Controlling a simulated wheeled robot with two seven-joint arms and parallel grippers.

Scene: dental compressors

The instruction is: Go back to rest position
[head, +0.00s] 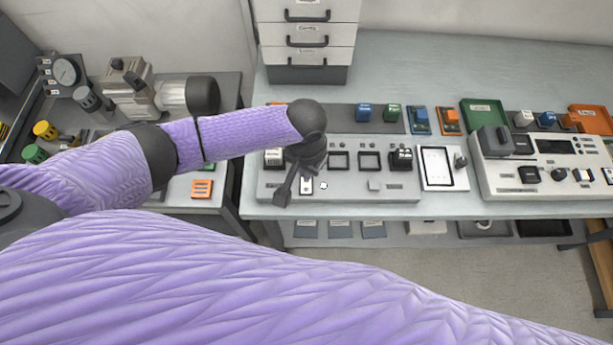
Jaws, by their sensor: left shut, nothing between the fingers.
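My left gripper (282,194) is at the end of my purple-sleeved left arm, which comes in from the left. It is dark grey, points downward and is shut and empty. It hangs over the left part of a grey control panel (340,189) on the table, close to a small white switch plate (306,186). I cannot tell whether it touches the panel. A large purple-sleeved part of my own body fills the bottom of the view. My right gripper is not in view.
The grey table (400,75) holds a second control unit (545,165) at the right, a green tray (484,111) and an orange tray (592,119). A drawer cabinet (305,40) stands at the back. A side table at left holds a compressor (132,88). The table's back middle is clear.

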